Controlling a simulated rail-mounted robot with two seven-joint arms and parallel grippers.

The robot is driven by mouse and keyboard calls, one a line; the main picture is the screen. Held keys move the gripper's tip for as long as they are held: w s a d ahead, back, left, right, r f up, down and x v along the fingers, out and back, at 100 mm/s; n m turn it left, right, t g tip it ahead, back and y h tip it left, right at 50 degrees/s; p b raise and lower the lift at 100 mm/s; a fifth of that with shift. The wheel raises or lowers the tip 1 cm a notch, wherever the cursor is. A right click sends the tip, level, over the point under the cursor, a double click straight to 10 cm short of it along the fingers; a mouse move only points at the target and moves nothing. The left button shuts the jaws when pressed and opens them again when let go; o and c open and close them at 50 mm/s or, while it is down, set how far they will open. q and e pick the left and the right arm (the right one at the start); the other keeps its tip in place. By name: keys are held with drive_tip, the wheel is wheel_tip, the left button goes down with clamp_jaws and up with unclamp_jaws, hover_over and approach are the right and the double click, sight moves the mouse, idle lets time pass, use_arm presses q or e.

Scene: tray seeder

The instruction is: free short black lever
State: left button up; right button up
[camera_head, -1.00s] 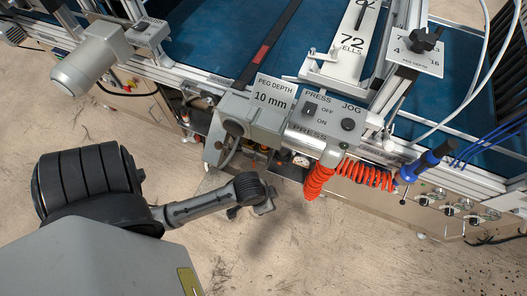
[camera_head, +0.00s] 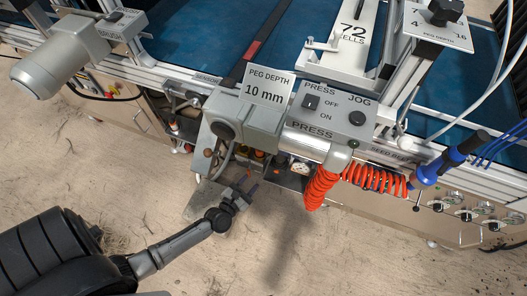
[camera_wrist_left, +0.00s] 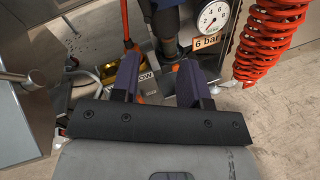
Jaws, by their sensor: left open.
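My left gripper (camera_head: 243,190) is open and empty, below the press housing and in front of the open bay under the machine. In the left wrist view its two dark purple fingers (camera_wrist_left: 157,80) point away toward a brass fitting (camera_wrist_left: 118,72), a block with a partly hidden label ending in "OW" (camera_wrist_left: 146,79), and a thin orange-red rod (camera_wrist_left: 126,28). A dark vertical cylinder (camera_wrist_left: 165,20) stands beyond the fingers. I cannot pick out the short black lever for certain; the fingers and gripper body hide part of that area. My right gripper is not in view.
A pressure gauge (camera_wrist_left: 213,17) above a "6 bar" tag and a red coiled hose (camera_wrist_left: 268,40) are at the right of the wrist view. The press switch box (camera_head: 333,108) and "10 mm" peg depth box (camera_head: 262,110) overhang the bay. Open floor (camera_head: 350,260) lies in front.

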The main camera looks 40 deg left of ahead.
use_arm(q)
drive_tip(key=w+a+n+b, duration=0.1)
drive_tip(key=w, duration=0.3)
drive_tip(key=w+a+r+n+y+b, duration=0.1)
drive_tip(key=w+n, duration=0.1)
drive_tip(key=w, duration=0.3)
drive_tip(key=w+a+n+b, duration=0.1)
drive_tip(key=w+n, duration=0.1)
drive_tip(key=w, duration=0.2)
drive_tip(key=shift+w+a+r+t+b, duration=0.15)
drive_tip(key=shift+w+a+t+b, duration=0.1)
drive_tip(key=shift+t+b, duration=0.1)
clamp_jaws()
idle(0.5)
